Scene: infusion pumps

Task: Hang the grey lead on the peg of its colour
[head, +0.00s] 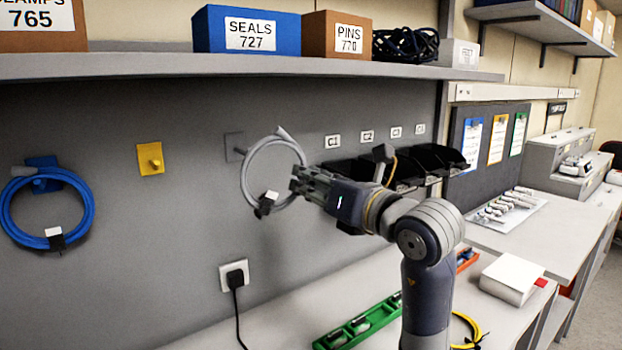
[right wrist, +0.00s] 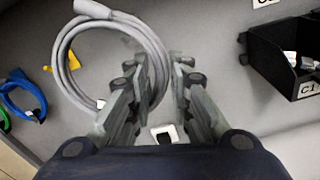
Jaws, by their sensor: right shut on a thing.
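The grey lead (head: 250,192), a coil with a black tie and white tag, is upright in front of the wall panel. My right gripper (head: 297,184) is shut on the coil's right side; the coil also shows in the right wrist view (right wrist: 66,57). The grey peg (head: 236,148) on its grey plate is at the coil's left edge. I cannot tell whether the peg's tip is inside the loop. The yellow peg (head: 154,160) is bare. The blue lead (head: 90,213) hangs on the blue peg (head: 41,163). My left gripper is not in view.
A shelf (head: 280,66) with boxes runs above the pegs. Black bins (head: 345,168) are right of the coil. A socket with a black plug (head: 235,275) is below. A green tray (head: 357,328) and a yellow lead (head: 474,330) lie on the bench.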

